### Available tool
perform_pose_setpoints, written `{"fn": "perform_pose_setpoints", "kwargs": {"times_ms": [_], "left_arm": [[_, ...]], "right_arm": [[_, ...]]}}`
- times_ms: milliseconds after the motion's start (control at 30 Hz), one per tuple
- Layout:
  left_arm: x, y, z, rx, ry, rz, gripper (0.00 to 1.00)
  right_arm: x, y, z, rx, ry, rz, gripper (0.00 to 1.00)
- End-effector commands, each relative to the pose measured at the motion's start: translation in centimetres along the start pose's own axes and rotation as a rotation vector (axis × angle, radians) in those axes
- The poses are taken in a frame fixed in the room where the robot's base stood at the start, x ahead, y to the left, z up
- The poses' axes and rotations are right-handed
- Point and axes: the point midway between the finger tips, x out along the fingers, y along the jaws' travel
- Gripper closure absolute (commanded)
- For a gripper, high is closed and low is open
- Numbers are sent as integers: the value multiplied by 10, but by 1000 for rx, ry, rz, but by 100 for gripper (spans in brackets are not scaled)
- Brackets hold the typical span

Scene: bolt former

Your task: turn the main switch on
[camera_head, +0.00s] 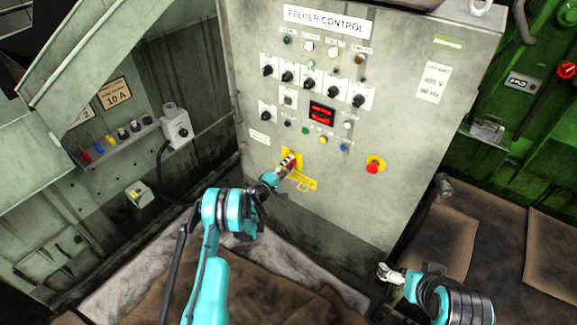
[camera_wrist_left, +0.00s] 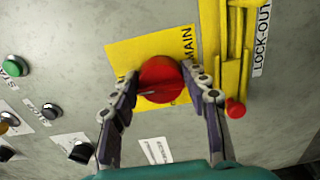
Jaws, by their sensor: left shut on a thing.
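The main switch is a red rotary knob (camera_wrist_left: 161,80) on a yellow plate (camera_wrist_left: 122,57) marked MAIN in the left wrist view. In the head view its yellow plate (camera_head: 291,154) sits low on the grey feeder control cabinet (camera_head: 232,60). My left gripper (camera_wrist_left: 160,88) has one finger on each side of the red knob and is shut on it. In the head view the left gripper (camera_head: 287,165) covers most of the knob. My right gripper (camera_head: 383,272) is at the lower right, away from the cabinet's controls; its fingers are too small to judge.
A yellow lockout bracket (camera_wrist_left: 235,50) with a red tip stands close beside the switch. A red emergency button (camera_head: 375,166) is to the right on the cabinet. Several black knobs and a red display (camera_head: 321,114) are above. A fuse shelf (camera_head: 120,140) is at the left.

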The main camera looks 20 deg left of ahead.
Motion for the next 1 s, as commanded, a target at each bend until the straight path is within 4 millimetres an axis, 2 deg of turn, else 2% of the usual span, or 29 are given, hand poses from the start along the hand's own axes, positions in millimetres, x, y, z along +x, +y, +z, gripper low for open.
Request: {"fn": "perform_pose_setpoints", "kwargs": {"times_ms": [233, 267, 300, 333, 667, 767, 1000], "left_arm": [[0, 0, 1, 3, -1, -1, 83], [0, 0, 1, 3, -1, -1, 49], [0, 0, 1, 2, -1, -1, 39], [0, 0, 1, 2, -1, -1, 34], [-2, 0, 0, 1, 0, -1, 34], [-13, 0, -1, 1, 1, -1, 34], [-55, 0, 0, 1, 1, -1, 34]], "right_arm": [[0, 0, 0, 0, 0, 0, 0], [0, 0, 0, 0, 0, 0, 0], [0, 0, 0, 0, 0, 0, 0], [0, 0, 0, 0, 0, 0, 0], [0, 0, 0, 0, 0, 0, 0], [0, 0, 0, 0, 0, 0, 0], [0, 0, 0, 0, 0, 0, 0]]}}
